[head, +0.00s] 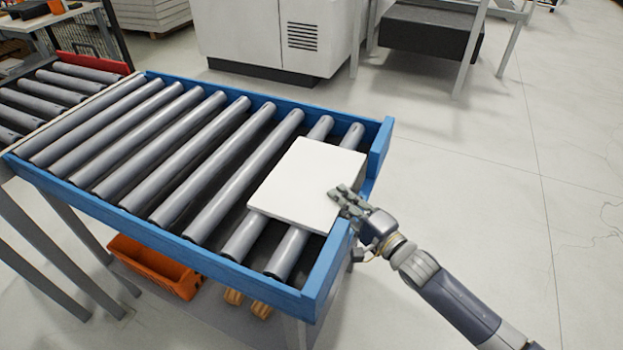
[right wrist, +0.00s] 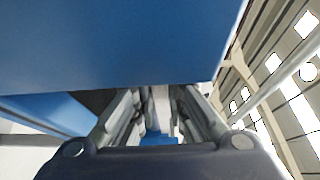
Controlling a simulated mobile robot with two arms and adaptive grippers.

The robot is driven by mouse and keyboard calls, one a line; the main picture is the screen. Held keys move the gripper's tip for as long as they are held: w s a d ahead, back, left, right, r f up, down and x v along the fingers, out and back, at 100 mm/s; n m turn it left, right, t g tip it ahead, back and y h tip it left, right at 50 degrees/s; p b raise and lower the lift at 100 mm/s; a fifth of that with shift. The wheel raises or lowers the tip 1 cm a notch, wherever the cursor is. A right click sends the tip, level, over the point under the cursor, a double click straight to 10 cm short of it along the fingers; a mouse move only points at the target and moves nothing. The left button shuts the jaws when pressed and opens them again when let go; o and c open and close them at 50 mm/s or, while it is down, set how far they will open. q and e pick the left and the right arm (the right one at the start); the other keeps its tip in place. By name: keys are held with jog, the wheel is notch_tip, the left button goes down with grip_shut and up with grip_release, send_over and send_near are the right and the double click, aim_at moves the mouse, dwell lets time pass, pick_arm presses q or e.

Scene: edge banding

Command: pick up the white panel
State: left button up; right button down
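The white panel (head: 309,181) is a flat, nearly square board. It lies across the last rollers at the right end of a blue-framed roller conveyor. My right gripper (head: 342,200) is at the panel's right edge, with its fingers overlapping the panel in the head view. I cannot tell if they touch it. In the right wrist view my right gripper (right wrist: 162,95) shows its two fingers apart with a gap between them. A large blue surface hides part of that view near the fingertips. My left gripper is not in view.
The conveyor's blue frame (head: 325,270) has a raised rim along its right end, close to my right gripper. An orange bin (head: 155,267) sits below the conveyor. A white machine cabinet (head: 270,38) stands behind. The floor (head: 500,190) to the right is clear.

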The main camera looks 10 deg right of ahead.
jog(key=shift+w+r, duration=0.1)
jog(key=shift+r, duration=0.5)
notch_tip(320, 180, up, 8)
jog(key=shift+f, duration=0.25)
jog(key=s+d+r+p, duration=0.5)
jog(key=s+r+p, duration=0.6)
jog(key=p, duration=0.3)
jog(key=shift+d+r, duration=0.2)
jog(key=shift+r, duration=0.1)
jog(key=shift+w, duration=0.1)
